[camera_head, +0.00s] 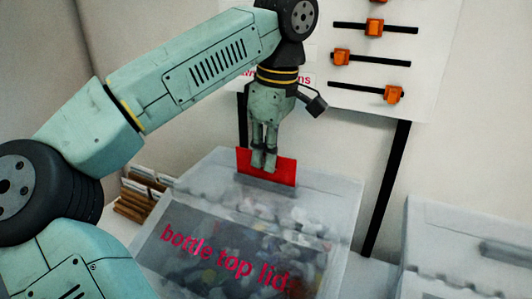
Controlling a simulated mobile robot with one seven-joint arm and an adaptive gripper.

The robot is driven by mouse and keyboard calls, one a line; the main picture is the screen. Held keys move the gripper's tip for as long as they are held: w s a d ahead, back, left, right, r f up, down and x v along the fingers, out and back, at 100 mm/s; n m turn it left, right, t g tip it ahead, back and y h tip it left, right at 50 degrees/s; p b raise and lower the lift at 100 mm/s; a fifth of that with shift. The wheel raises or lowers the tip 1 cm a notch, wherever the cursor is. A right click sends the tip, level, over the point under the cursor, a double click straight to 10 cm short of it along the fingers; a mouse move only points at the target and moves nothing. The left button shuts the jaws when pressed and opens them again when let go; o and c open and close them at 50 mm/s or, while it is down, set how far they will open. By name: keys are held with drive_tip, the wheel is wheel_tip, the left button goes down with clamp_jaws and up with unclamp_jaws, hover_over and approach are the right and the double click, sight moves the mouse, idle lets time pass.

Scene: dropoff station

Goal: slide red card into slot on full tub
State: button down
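The red card (285,172) is upright at the back part of the tub's lid, with its lower edge at a grey strip on the lid. I cannot tell whether that edge is inside the slot or just above it. My gripper (263,163) points down, its fingers close together on the card, covering part of its left half. The full tub (171,214) is translucent, holds many small bottle tops and bears red lettering reading "bottle top lid". The slot opening itself is hidden behind the card and the fingers.
A second translucent tub (440,235) stands at the right. Brown-and-white filed items (140,200) sit left of the full tub. Behind stands a white board (350,85) with orange sliders (394,95) on black rails, on dark legs (385,190).

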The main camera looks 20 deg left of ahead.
drive_tip(key=shift+f+b, duration=0.4)
drive_tip(key=shift+f, duration=0.4)
idle(0.6)
drive_tip(key=c, duration=1.7)
unclamp_jaws()
drive_tip(key=shift+r, duration=0.1)
